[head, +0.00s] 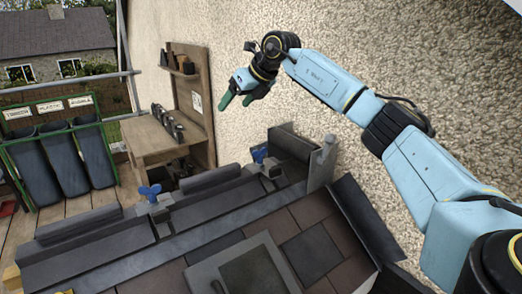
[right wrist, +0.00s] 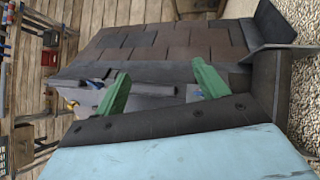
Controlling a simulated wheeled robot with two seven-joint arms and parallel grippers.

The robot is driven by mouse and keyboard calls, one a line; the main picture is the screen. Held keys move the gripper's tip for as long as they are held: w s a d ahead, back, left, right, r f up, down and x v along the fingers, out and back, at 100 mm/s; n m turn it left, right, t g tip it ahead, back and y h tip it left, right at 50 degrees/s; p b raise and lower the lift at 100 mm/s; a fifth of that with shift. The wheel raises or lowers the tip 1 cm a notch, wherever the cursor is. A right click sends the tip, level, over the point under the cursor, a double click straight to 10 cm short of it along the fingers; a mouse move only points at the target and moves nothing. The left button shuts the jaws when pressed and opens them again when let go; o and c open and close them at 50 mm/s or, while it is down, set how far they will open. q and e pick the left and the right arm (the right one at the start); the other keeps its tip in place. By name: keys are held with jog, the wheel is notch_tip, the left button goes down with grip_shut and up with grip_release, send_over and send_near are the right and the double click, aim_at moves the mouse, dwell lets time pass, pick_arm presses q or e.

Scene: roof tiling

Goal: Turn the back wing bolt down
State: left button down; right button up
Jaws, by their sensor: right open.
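Two blue wing bolts stand along the ridge of the roof. One wing bolt (head: 150,192) is left of centre in the head view; the other wing bolt (head: 259,154) is farther right, closer to the rough wall. In the right wrist view small blue patches show by the left finger (right wrist: 97,82) and beside the right finger, partly hidden. My right gripper (head: 236,103) has green fingers, spread open and empty. It hangs in the air above and beyond the ridge, clear of both bolts. The right wrist view shows its two fingers (right wrist: 160,70) apart over the roof. My left gripper is not in view.
The roof has brown and dark tiles (head: 308,222) and dark ridge pieces (head: 95,259). A grey upright plate (head: 322,163) stands at the ridge's right end. A pebbled wall (head: 400,45) rises behind my right arm. A wooden bench (head: 155,137) and dark bins (head: 65,160) stand at left.

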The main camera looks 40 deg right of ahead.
aim_at(260, 149)
jog(key=s+d+f+m+g+h, duration=0.2)
jog(key=s+d+f+g+h, duration=0.1)
jog(key=s+d, duration=0.35)
jog(key=shift+g, duration=0.3)
jog(key=x, duration=0.8)
jog(key=a+x, duration=0.1)
jog(key=x, duration=0.4)
jog(key=shift+s+f, duration=0.15)
jog(key=shift+s, duration=0.15)
jog(key=c, duration=1)
jog(key=m+p, duration=0.2)
jog(key=shift+m+h, duration=0.4)
jog(key=shift+w+m+h, duration=0.1)
jog(key=shift+m+h, duration=0.3)
jog(key=shift+m, duration=0.8)
